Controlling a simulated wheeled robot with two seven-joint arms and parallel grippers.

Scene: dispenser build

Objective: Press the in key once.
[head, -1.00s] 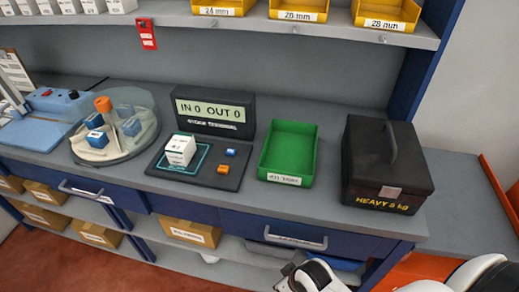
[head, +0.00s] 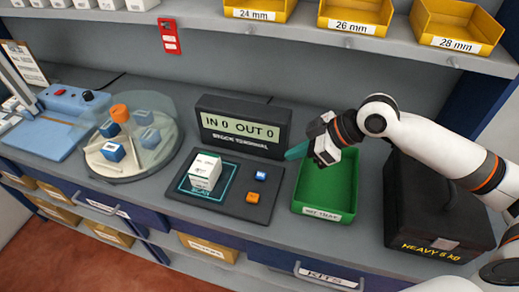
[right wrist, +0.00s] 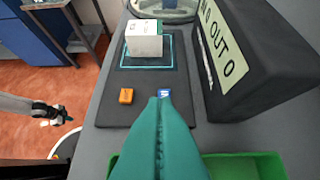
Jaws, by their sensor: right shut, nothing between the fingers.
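The dark scanner pad (head: 181,193) lies in front of the terminal and carries a blue key (head: 261,175) and an orange key (head: 253,197). Their lettering is too small to read surely. In the right wrist view the blue key (right wrist: 164,93) is partly hidden by my fingertips and the orange key (right wrist: 126,96) is clear. The terminal display (head: 240,126) reads IN 0 OUT 0. My right gripper (head: 290,154) is shut and empty, its teal fingers above the green tray's back left corner, pointing left towards the pad. They are right of the blue key.
A white carton (head: 205,170) stands on the pad. The green tray (head: 325,206) and a black heavy case (head: 420,215) are right of it. A round turntable (head: 165,165) with small boxes is left. Part of an arm, perhaps my left, shows in the right wrist view.

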